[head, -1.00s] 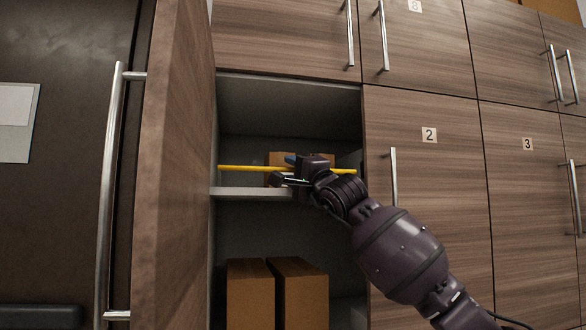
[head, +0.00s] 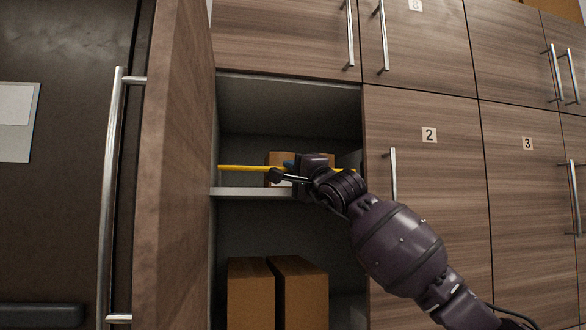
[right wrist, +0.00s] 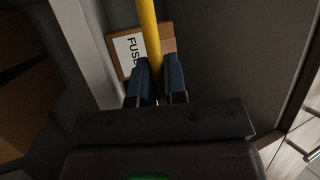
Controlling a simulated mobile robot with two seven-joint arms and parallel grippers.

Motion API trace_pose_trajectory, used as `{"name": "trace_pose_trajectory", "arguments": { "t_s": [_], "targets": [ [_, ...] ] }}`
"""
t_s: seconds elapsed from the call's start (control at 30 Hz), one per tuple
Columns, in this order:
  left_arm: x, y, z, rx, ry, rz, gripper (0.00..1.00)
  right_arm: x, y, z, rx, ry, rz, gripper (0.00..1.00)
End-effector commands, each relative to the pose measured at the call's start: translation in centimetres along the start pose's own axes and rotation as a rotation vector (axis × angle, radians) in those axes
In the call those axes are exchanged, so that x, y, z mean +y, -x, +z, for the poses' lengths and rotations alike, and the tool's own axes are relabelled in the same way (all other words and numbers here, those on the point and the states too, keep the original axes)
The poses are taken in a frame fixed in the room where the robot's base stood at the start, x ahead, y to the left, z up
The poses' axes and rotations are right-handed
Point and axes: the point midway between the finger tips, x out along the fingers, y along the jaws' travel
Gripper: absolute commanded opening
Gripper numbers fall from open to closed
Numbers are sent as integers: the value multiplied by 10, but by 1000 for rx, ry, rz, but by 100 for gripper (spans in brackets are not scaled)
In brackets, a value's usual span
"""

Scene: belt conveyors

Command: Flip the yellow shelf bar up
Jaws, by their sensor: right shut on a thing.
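The yellow shelf bar (head: 243,168) runs level across the front of the open cabinet's upper compartment, a little above the shelf (head: 250,191). My right gripper (head: 285,172) is at the middle of the bar and hides part of it. In the right wrist view the bar (right wrist: 149,38) passes between the two blue-tipped fingers (right wrist: 160,82), and the gripper is shut on it. My left gripper is not in view.
A cardboard box (head: 277,158), labelled FUSE in the wrist view (right wrist: 128,55), sits behind the bar. Two boxes (head: 250,292) stand in the lower compartment. The open wooden door (head: 176,180) is at left; closed door 2 (head: 425,190) is at right.

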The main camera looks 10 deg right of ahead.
Motion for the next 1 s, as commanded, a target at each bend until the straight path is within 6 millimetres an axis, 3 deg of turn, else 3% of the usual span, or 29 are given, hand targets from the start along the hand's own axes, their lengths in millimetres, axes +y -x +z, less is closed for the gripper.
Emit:
{"name": "trace_pose_trajectory", "arguments": {
  "t_s": [0.23, 0.6, 0.77, 1.0],
  "targets": [
    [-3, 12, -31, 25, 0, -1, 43, -8, -9, -4, 2, -58, 147, 0],
    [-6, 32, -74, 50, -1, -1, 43, -4, -22, -10, 3, -164, 403, 0],
    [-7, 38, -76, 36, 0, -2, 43, -1, -25, -12, 3, -197, 481, 0],
    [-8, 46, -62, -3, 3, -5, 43, 2, -27, -12, 1, -225, 543, 0]
  ]
}}
